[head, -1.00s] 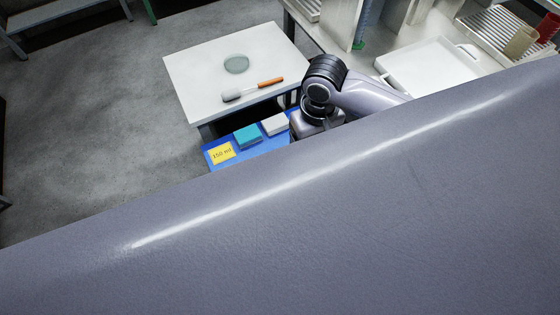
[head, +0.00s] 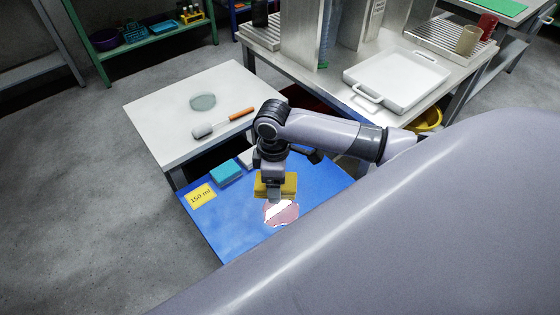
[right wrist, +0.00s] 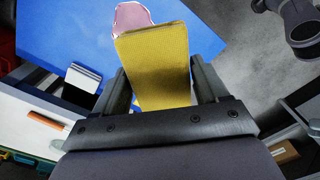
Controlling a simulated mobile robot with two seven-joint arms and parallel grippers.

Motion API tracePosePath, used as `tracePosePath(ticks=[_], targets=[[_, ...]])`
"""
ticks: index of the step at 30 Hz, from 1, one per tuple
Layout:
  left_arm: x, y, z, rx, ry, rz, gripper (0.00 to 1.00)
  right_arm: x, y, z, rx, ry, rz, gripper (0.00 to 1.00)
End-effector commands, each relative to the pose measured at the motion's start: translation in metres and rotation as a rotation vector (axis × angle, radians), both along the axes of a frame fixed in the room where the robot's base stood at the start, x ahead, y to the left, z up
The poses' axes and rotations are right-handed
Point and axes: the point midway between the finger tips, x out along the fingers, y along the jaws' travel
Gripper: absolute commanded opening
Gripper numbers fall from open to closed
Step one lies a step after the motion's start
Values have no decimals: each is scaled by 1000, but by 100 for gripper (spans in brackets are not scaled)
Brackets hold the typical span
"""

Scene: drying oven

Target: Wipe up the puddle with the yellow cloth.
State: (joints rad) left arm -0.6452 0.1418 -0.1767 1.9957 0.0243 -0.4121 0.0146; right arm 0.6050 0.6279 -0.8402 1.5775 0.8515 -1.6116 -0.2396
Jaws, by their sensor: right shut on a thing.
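The yellow cloth (head: 288,188) is held by my right gripper (head: 273,190), whose arm comes in from the right in the head view. In the right wrist view the cloth (right wrist: 155,65) is a folded, textured pad between the two fingers of the shut gripper (right wrist: 160,90). The pink puddle (head: 288,217), with a bright white reflection, lies on the blue table surface (head: 225,232) just in front of the cloth. The puddle (right wrist: 131,16) also shows past the cloth's far edge, partly hidden by it. Whether the cloth touches the surface I cannot tell. My left gripper is not seen.
A teal block (head: 226,172), a partly hidden white block and a yellow "150 ml" card (head: 202,196) are on the blue surface. A white table (head: 165,120) behind holds a round dish (head: 203,102) and an orange-handled tool (head: 222,123). A white tray (head: 398,80) stands at right.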

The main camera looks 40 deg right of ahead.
Motion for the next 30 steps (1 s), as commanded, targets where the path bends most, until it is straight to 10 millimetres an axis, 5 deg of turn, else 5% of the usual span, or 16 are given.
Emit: tracePosePath(ticks=[1,10,18,30], targets=[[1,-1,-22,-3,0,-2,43,6,-5,-23,-1,-1,72,49],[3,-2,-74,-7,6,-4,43,35,-33,-83,9,-9,527,49],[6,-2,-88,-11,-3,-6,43,47,-47,-103,11,-17,736,49],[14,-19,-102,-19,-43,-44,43,48,-48,-137,10,-18,759,49]])
